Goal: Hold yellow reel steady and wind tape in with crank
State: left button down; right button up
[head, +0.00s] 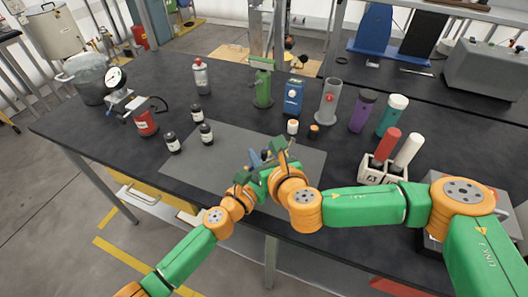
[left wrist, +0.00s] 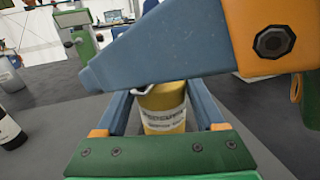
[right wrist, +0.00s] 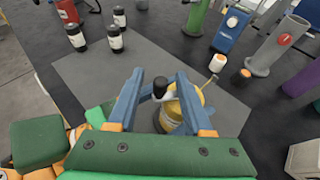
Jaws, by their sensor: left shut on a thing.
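The yellow reel (left wrist: 163,108), with a printed pale label, stands between my left gripper's fingers (left wrist: 163,105), which are shut on its sides. The reel also shows in the right wrist view (right wrist: 176,118), partly covered by the crank and a finger. The crank's black knob (right wrist: 160,87) lies between the fingers of my right gripper (right wrist: 160,76). These fingers are apart, with gaps visible beside the knob. In the left wrist view a blue finger of my right gripper crosses in front of the reel's top. In the head view my grippers hide the reel.
The reel is on a grey mat (head: 205,165) on the black table (head: 145,80). Several dark bottles (head: 206,134) stand at the mat's left. A green device (head: 263,88), a blue box (head: 293,96) and a grey cylinder (head: 328,102) stand behind. A white holder (head: 383,172) stands right.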

jog(key=v, duration=0.7)
jog(key=shift+s+r, duration=0.15)
jog(key=shift+s, duration=0.05)
